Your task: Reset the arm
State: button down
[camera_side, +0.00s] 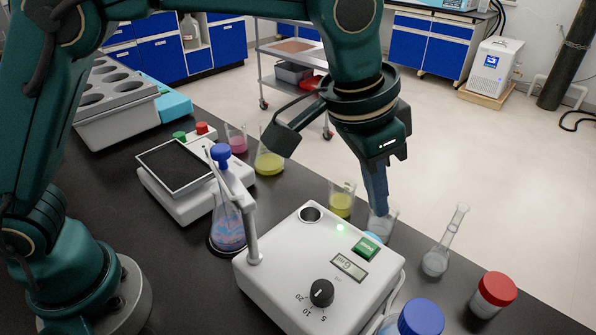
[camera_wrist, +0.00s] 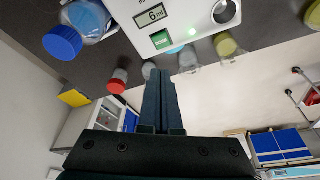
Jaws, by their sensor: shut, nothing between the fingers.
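My gripper (camera_side: 377,212) points down beside the white dosing device, over a clear beaker (camera_side: 388,226) at its far edge in the side view. In the wrist view my gripper (camera_wrist: 160,82) has its two dark fingers together with nothing between them. The white device (camera_side: 310,275) has a round hole on top, a green lit dot, a green button, a small display and a black knob. In the wrist view its display (camera_wrist: 151,14) reads "6 ml". Whether the fingertips touch the beaker cannot be told.
Near the bench edge stand a yellow-filled beaker (camera_side: 341,198), a volumetric flask (camera_side: 437,255), a red-capped jar (camera_side: 494,292) and a blue-capped bottle (camera_side: 420,317). A grey rack (camera_side: 117,105) stands at the back left.

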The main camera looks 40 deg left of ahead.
jog(key=s+a+r+n+y, duration=0.25)
jog(key=a+n, duration=0.25)
jog(key=a, duration=0.6)
jog(key=s+a+r+n+y, duration=0.1)
jog(key=s+a+n, duration=0.35)
jog(key=a, duration=0.75)
jog(key=s+d+f+m+t+h, duration=0.2)
jog(key=s+d+f+m, duration=0.1)
jog(key=s, duration=0.5)
jog(key=shift+d+t, duration=0.25)
jog(key=shift+t, duration=0.05)
